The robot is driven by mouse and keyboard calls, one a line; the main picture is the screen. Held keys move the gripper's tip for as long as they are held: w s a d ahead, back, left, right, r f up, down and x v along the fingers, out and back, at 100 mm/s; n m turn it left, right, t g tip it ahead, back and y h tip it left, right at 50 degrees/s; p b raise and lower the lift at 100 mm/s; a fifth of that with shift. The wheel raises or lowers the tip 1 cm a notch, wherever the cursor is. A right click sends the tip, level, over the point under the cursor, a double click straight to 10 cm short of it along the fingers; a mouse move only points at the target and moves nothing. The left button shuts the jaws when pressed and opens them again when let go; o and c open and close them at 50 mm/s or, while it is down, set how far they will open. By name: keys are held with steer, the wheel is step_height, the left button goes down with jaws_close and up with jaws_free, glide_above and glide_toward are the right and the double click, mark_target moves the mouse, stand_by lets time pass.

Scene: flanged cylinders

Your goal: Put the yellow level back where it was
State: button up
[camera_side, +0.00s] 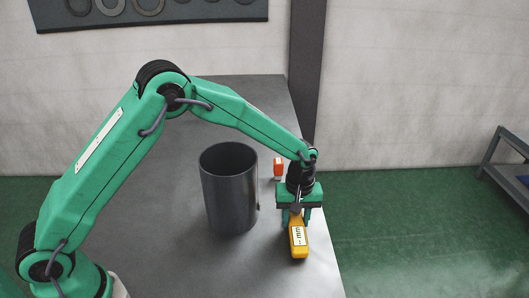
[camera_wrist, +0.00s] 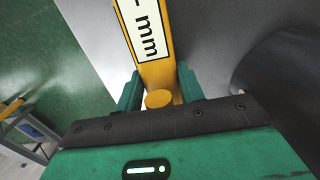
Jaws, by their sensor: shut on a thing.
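The yellow level (camera_side: 299,248) is a small yellow block with a white label, near the right edge of the grey table. In the wrist view the level (camera_wrist: 157,78) runs up from between my fingers, its label reading "- mm". My gripper (camera_side: 294,217) points down and is shut on the level. In the wrist view my gripper's fingers (camera_wrist: 158,88) press on both sides of it. I cannot tell whether the level touches the table.
A dark grey open cylinder (camera_side: 229,190) stands on the table (camera_side: 185,262) left of my gripper. A small orange-red object (camera_side: 279,167) sits behind my gripper. The table's right edge is close, with green floor (camera_side: 410,225) beyond. A rack (camera_side: 505,165) stands far right.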

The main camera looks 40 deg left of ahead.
steer(key=shift+f, duration=0.25)
steer(key=o, duration=1.3)
steer(key=shift+r, duration=0.1)
steer(key=shift+r, duration=3.85)
